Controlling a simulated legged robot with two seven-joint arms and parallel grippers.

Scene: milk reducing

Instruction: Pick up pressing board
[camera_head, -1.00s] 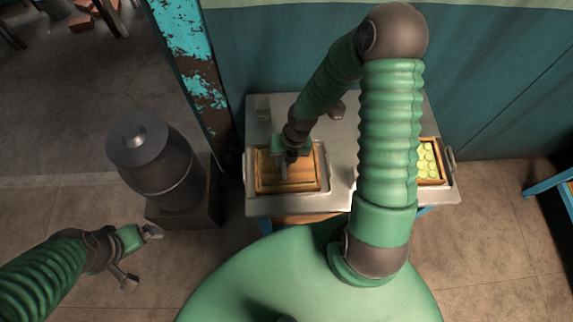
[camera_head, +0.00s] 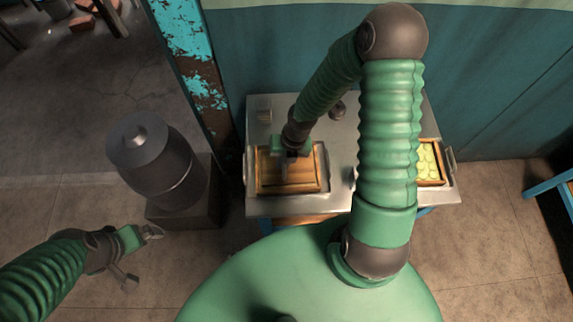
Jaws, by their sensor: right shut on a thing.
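The pressing board looks like the wooden board (camera_head: 300,178) inside a wooden frame on a metal tray, on the left part of the table. My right gripper (camera_head: 291,157) is over the back left part of the board, shut on it, apparently at a handle. The fingertips are small and partly hidden by the arm's wrist, and I cannot tell whether the board is raised. My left gripper (camera_head: 140,256) is at the lower left, away from the table, with its fingers apart and empty.
The metal table (camera_head: 335,199) has a second wooden box (camera_head: 430,177) with pale yellow-green pieces at its right, partly behind my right arm. A dark metal can (camera_head: 158,165) stands on a block left of the table. A teal wall (camera_head: 490,80) is behind.

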